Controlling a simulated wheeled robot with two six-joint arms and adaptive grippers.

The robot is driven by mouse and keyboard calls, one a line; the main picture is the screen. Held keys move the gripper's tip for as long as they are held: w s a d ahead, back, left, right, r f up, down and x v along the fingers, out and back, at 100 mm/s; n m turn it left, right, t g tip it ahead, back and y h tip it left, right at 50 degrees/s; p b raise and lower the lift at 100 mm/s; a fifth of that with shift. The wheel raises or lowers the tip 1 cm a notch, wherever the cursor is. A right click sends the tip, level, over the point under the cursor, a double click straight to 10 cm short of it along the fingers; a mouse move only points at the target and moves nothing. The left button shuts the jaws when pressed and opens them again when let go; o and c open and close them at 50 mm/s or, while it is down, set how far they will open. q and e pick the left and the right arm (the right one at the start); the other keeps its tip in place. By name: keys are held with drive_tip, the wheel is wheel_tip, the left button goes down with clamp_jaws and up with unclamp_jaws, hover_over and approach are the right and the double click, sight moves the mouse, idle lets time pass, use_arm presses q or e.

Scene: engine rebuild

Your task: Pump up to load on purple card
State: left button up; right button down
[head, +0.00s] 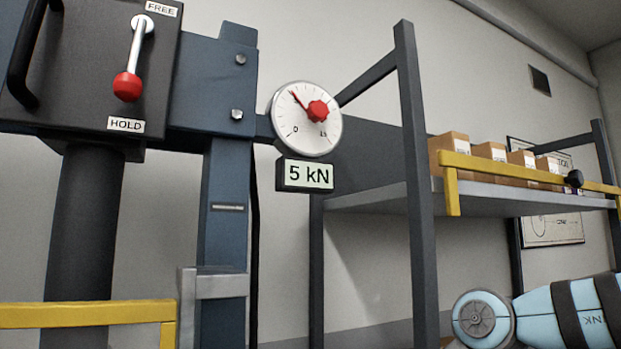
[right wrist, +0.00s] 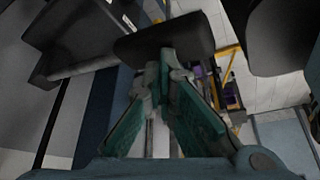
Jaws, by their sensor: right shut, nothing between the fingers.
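A round white gauge (head: 307,118) hangs on the dark beam in the head view. Its thin needle points to the upper left, and a red knob (head: 318,110) sits on its face. A readout below it (head: 304,175) says 5 kN. A lever with a red ball (head: 127,87) hangs down toward the HOLD label, away from FREE. In the right wrist view my right gripper (right wrist: 165,62) is shut and empty, its teal fingers meeting near a dark flat part (right wrist: 165,40). A small purple patch (right wrist: 200,73) shows behind; I cannot tell whether it is the card. My left gripper is out of view.
A blue press column (head: 225,220) and a dark cylinder (head: 85,220) stand at the left. A yellow rail (head: 85,314) crosses low left.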

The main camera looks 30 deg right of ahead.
drive_tip(key=shift+f+b, duration=0.45)
drive_tip(key=shift+f, duration=0.35)
idle(0.5)
drive_tip(key=shift+f+b, duration=0.35)
drive_tip(key=shift+b, duration=0.1)
drive_tip(key=shift+f, duration=0.15)
drive_tip(key=shift+f+b, duration=0.6)
drive_tip(key=shift+b, duration=0.1)
drive_tip(key=shift+r, duration=0.15)
wheel_tip(320, 180, up, 6)
drive_tip(key=p, duration=0.6)
